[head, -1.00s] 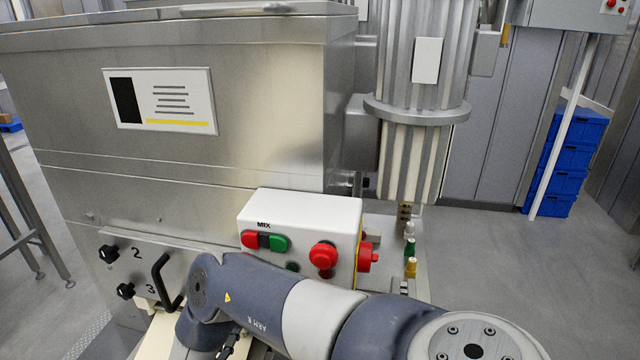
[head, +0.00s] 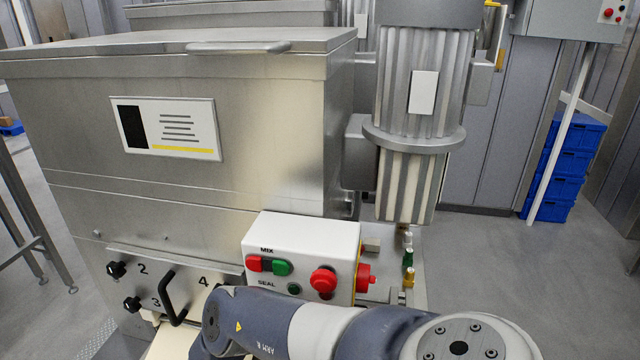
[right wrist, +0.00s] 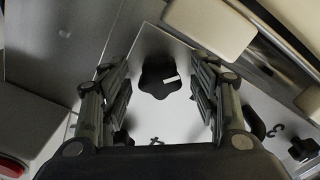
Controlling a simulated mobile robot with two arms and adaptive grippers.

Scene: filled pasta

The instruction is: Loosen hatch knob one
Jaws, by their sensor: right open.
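A black lobed knob (right wrist: 158,82) with a white mark stands on a pale plate in the right wrist view. I can read no number beside it. My right gripper (right wrist: 160,72) is open, with its fingers on either side of this knob and a gap showing to each. In the head view the hatch plate (head: 146,284) carries black knobs by the numbers 2 (head: 116,268) and 3 (head: 132,304), a black handle (head: 168,298) and a number 4. My right arm hides the gripper and the lower plate there. My left gripper is out of view.
A white control box (head: 300,258) with red and green buttons sits just above my right arm. A steel tank (head: 250,120) and a ribbed motor column (head: 420,90) stand behind. Blue crates (head: 565,165) stand far right, with clear floor before them.

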